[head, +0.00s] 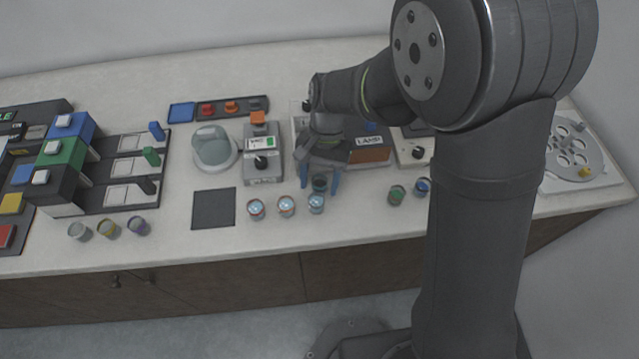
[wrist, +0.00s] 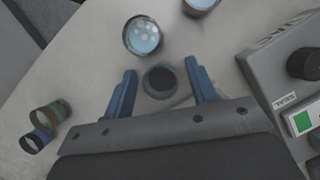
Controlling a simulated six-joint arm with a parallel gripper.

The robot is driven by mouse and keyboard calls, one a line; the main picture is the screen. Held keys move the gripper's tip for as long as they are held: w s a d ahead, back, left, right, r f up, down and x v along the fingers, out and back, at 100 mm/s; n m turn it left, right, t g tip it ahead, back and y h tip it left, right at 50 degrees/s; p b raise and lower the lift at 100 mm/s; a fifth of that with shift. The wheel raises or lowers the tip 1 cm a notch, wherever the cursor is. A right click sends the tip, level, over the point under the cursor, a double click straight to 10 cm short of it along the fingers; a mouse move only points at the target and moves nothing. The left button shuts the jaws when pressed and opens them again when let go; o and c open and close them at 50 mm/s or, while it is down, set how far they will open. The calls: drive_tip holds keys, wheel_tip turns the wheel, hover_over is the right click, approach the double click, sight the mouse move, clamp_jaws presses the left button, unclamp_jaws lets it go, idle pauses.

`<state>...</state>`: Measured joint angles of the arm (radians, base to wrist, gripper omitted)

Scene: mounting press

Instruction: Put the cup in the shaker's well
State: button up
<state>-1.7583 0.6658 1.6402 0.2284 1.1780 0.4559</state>
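A small dark-topped cup (head: 319,184) stands on the counter at the middle of the head view. It shows in the wrist view as a round grey rim with a dark inside (wrist: 160,81). My gripper (head: 320,178) is open, with one blue finger on each side of this cup. In the wrist view the fingers (wrist: 160,68) stand apart from it, with gaps on both sides. I cannot tell for sure which device is the shaker; a machine with an orange-brown front (head: 369,156) stands behind my gripper, partly hidden by my arm.
Three cups with pale blue contents (head: 287,205) stand close by; one (wrist: 143,35) is just beyond the fingers. Green (head: 396,194) and blue (head: 422,187) cups stand right. A knobbed grey box (head: 262,163) and round chamber (head: 214,147) stand left. A dark mat (head: 213,209) is empty.

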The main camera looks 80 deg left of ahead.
drive_tip(key=c, duration=0.9)
drive_tip(key=shift+c, duration=0.2)
